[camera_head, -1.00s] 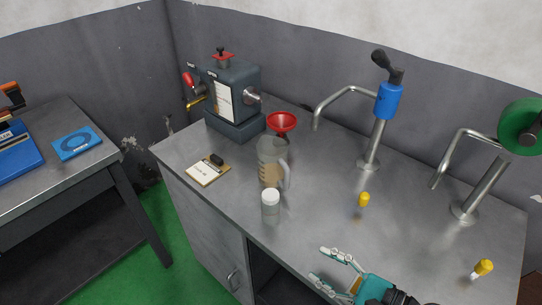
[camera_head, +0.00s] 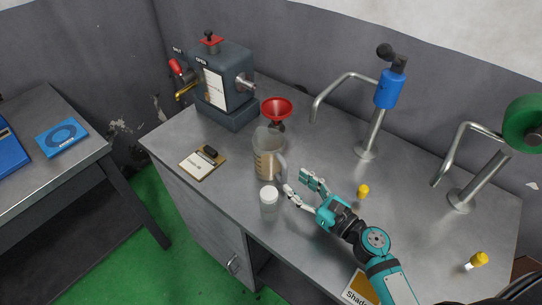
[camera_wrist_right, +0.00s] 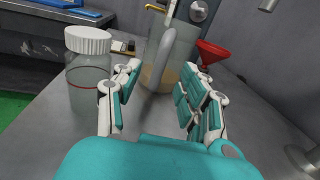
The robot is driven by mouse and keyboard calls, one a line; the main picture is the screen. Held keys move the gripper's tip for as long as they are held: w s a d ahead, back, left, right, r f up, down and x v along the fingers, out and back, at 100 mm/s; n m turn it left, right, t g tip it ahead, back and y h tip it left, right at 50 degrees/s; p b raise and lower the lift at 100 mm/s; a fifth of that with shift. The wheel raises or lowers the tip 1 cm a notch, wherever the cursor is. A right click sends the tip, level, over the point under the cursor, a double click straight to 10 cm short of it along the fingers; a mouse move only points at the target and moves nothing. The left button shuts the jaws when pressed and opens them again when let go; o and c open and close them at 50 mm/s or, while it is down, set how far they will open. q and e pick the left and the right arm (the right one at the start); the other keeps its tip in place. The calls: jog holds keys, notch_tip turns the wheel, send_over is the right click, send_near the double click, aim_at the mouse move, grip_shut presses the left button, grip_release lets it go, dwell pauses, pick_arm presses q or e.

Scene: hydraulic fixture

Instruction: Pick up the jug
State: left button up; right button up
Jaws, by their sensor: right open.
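I cannot tell whether a finger touches the handle. My left gripper is in neither view.
A white-capped clear bottle (camera_head: 268,202) stands close in front of the jug, left of my fingers. A red funnel (camera_head: 277,107) is behind it. A clipboard (camera_head: 202,162) lies left. A blue-topped tap (camera_head: 388,90) and small yellow-topped items (camera_head: 363,191) stand right.

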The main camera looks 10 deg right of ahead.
aim_at(286, 172)
jog(key=shift+w+a+r+p, duration=0.3)
jog(key=shift+w+p, duration=0.1)
jog(key=shift+w, duration=0.15)
jog(key=p+x, duration=0.1)
jog(key=x, duration=0.2)
jog(key=shift+w+a+r, duration=0.1)
jog(key=shift+w+a, duration=0.05)
jog(key=shift+w, duration=0.15)
jog(key=shift+w+a, duration=0.15)
jog(key=shift+w, duration=0.1)
jog(key=c, duration=0.5)
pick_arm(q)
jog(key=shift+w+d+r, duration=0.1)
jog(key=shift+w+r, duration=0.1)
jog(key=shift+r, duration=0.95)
pick_arm(e)
grip_shut()
